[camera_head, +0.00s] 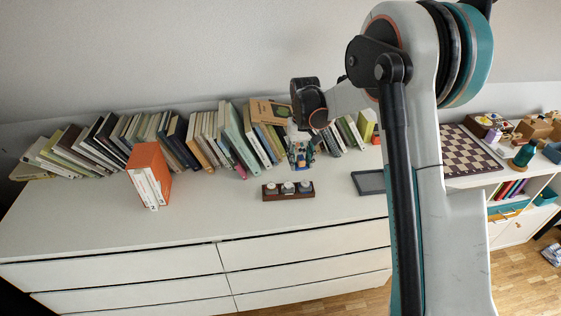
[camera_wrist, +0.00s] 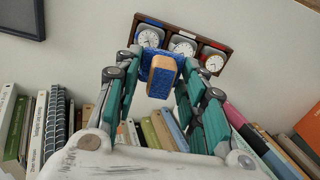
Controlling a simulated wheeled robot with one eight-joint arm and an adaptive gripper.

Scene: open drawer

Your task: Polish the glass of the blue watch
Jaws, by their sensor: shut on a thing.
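A dark wooden holder (camera_head: 288,196) with three watches lies on the white dresser top; it also shows at the top of the wrist view (camera_wrist: 181,29). There the blue watch (camera_wrist: 149,38) is at the left end, a grey watch (camera_wrist: 183,47) in the middle and a red watch (camera_wrist: 214,62) at the right end. My gripper (camera_wrist: 163,80) is shut on a block (camera_wrist: 161,77) with a tan wooden part and a blue pad. In the head view my gripper (camera_head: 301,152) is behind and above the holder. The block appears close to the blue watch; contact cannot be told.
A long row of books (camera_head: 205,135) leans along the wall behind. An orange box file (camera_head: 149,176) stands to the left on the dresser (camera_head: 110,225). A dark flat frame (camera_head: 369,182) lies right of the holder. The dresser's front left is clear.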

